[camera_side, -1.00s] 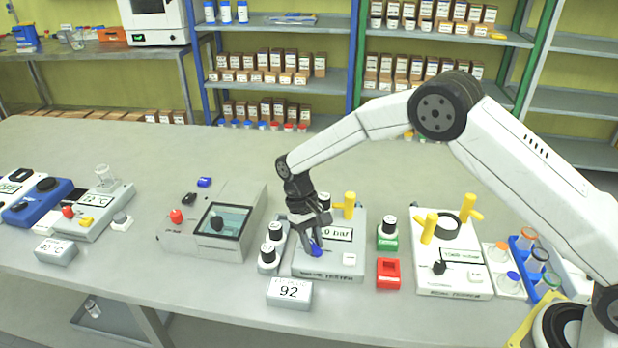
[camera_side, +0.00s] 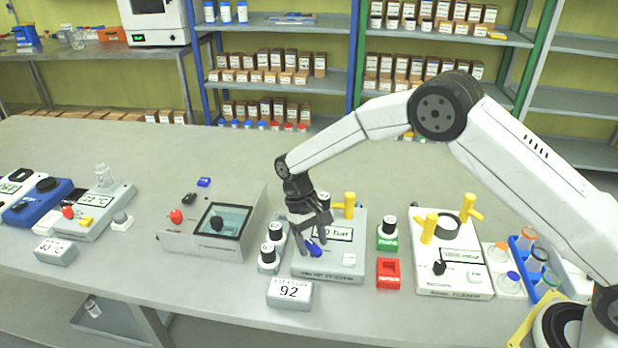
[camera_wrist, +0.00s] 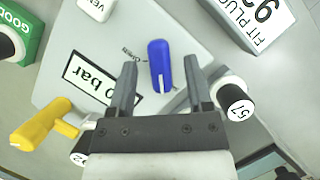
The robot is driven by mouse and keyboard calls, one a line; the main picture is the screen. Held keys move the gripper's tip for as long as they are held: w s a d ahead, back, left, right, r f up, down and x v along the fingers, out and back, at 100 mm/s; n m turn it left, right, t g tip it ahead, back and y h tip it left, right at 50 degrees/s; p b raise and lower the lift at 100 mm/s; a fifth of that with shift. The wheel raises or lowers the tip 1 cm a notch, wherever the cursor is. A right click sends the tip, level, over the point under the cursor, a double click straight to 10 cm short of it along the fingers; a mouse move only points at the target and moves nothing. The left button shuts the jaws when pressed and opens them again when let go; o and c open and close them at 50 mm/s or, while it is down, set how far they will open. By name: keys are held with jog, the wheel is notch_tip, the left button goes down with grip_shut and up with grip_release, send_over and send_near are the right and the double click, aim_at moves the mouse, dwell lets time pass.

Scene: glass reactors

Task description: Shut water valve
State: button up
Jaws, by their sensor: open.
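The blue valve handle (camera_side: 314,249) sits on the front of the white reactor unit (camera_side: 330,274) with a "bar" display, partly covered by a finger in the side view. In the wrist view the blue handle (camera_wrist: 159,65) lies between my fingers, with a white line at one end and small lettering beside it. My gripper (camera_side: 318,237) is open just above the handle. In the wrist view my gripper (camera_wrist: 159,72) has one finger on each side of the handle, with visible gaps. I cannot tell its exact height above it.
Black-capped bottles (camera_side: 268,256) stand close to the left of the unit. A yellow tap (camera_side: 349,204) rises behind it. Another white unit (camera_side: 452,280) stands further right.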

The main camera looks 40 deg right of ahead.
jog(key=v, duration=0.7)
jog(key=shift+r, duration=0.4)
jog(key=shift+w, duration=0.15)
jog(key=s+d+r+t, duration=0.1)
jog(key=s+d+t, duration=0.1)
jog(key=s+d, duration=0.2)
jog(key=s+d+r+t, duration=0.1)
jog(key=s+d, duration=0.3)
jog(key=s, duration=0.7)
jog(key=s+d+r+t, duration=0.1)
jog(key=s+d+t, duration=0.3)
jog(key=s, duration=0.3)
jog(key=shift+s+d, duration=0.2)
jog(key=shift+d, duration=0.2)
jog(key=shift+r, duration=0.1)
